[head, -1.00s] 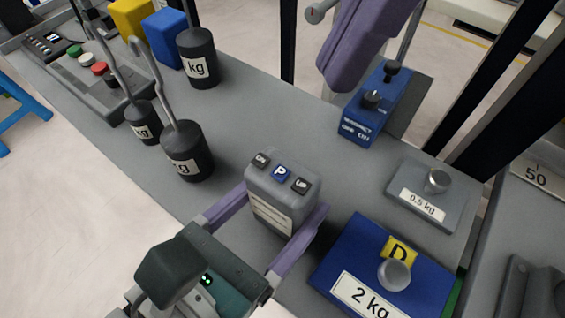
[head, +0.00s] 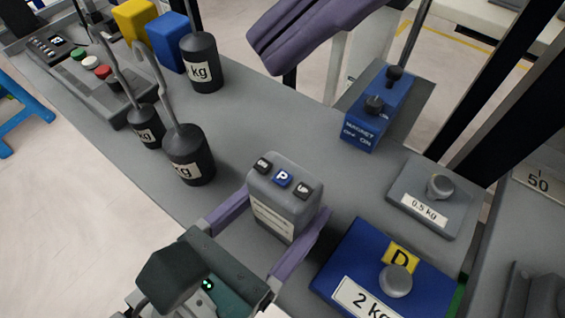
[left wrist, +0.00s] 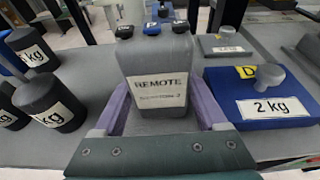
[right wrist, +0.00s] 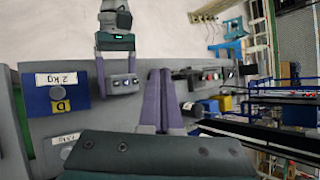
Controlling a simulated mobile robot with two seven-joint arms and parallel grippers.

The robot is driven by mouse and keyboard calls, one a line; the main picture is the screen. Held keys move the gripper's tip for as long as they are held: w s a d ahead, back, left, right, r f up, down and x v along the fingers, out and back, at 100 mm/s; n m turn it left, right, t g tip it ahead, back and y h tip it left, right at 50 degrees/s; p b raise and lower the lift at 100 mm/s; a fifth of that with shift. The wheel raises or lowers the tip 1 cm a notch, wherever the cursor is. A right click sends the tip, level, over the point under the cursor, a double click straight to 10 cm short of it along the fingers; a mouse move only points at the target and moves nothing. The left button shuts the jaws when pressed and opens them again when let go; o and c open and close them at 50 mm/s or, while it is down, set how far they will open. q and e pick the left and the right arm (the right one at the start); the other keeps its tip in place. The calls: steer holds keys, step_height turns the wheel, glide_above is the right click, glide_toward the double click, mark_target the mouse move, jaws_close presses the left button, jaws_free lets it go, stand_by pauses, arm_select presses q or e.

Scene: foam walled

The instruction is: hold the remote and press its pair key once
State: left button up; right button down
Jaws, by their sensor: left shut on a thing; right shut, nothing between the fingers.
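The grey remote (head: 286,200) is a box with a white label and several keys on top. Its blue pair key (head: 282,178), marked P, is the middle one between two dark keys. My left gripper (head: 270,232) is shut on the remote, one purple finger along each side; the left wrist view shows the remote (left wrist: 155,70) upright with its REMOTE label. My right gripper (head: 262,45) is shut and empty, in the air beyond and above the remote, apart from it. Its closed purple fingers (right wrist: 157,85) fill the middle of the right wrist view.
Dark hooked weights (head: 188,160) stand left of the remote. A blue 2 kg block (head: 345,265) and a grey 0.5 kg block (head: 405,185) lie to the right. A blue magnet switch box (head: 362,128) stands behind. A button panel (head: 75,75) is at far left.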

steer(key=shift+f, duration=4.35)
steer(key=shift+f, duration=0.1)
steer(key=shift+f, duration=0.35)
steer(key=shift+f, duration=0.25)
steer(key=shift+r, duration=0.7)
steer(key=shift+r, duration=0.15)
steer(key=shift+r, duration=2.35)
